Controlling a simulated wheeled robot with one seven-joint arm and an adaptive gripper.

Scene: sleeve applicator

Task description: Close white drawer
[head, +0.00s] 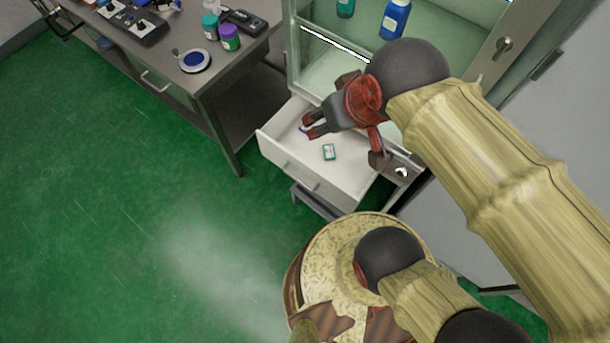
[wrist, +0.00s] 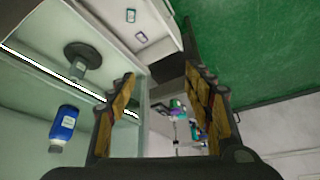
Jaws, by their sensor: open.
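The white drawer (head: 295,170) is pulled out from below a glass-fronted cabinet in the head view. A small green-and-white box (head: 329,152) lies inside it, and a purple-edged item (head: 304,128) is partly hidden by my gripper. My gripper (head: 340,142) is open and empty, above the drawer's inner right part. I cannot tell whether it touches the drawer. In the wrist view the drawer (wrist: 165,45) is at the top with two small items in it, and my spread fingers (wrist: 165,115) have nothing between them.
The cabinet (head: 335,75) holds a blue bottle (head: 395,20) and a green bottle (head: 345,8). A metal table (head: 235,62) with jars and devices stands left of the drawer. Green floor is clear at left.

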